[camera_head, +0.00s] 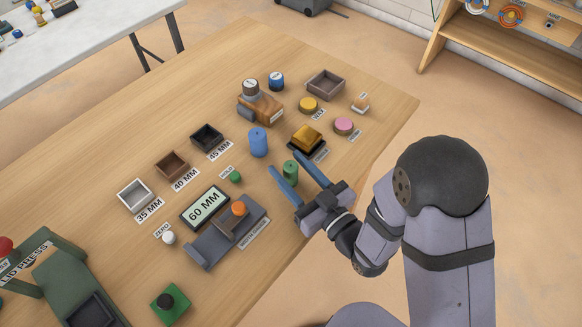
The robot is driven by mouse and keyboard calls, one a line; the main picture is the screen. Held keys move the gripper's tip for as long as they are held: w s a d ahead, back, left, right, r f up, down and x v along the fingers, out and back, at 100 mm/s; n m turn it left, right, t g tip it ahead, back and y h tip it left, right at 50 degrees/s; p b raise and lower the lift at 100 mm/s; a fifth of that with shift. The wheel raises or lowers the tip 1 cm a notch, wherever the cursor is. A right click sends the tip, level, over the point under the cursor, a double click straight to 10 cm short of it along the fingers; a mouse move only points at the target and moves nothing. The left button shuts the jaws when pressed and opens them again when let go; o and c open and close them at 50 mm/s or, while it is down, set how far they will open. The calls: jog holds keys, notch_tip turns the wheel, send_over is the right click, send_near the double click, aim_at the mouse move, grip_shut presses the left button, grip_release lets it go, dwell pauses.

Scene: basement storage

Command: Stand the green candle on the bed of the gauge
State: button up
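The green candle (290,174) is a short upright cylinder standing on the wooden table. My gripper (285,162) is open, with its two blue fingers spread on either side of the candle. Gaps seem to show between candle and fingers, but I cannot tell whether either touches. The gauge (208,249) is a grey device to the left of my gripper. Its bed has no candle on it. An orange knob (239,209) sits on its slider, and its display (205,207) reads 60 MM.
A taller blue cylinder (258,142) stands behind the candle. A yellow block on a dark base (306,139) is close behind my fingers. A green button (235,177) and white ZERO button (168,238) flank the display. Three open trays, including a silver one (134,194), line the left.

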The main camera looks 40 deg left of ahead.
aim_at(295, 175)
jog(key=shift+r, duration=0.1)
dwell(0.3)
jog(key=p+v, duration=0.1)
jog(key=v, duration=0.3)
jog(key=shift+s+d, duration=0.1)
jog(key=p+v, duration=0.3)
jog(key=shift+o, duration=0.5)
jog(key=shift+s, duration=0.1)
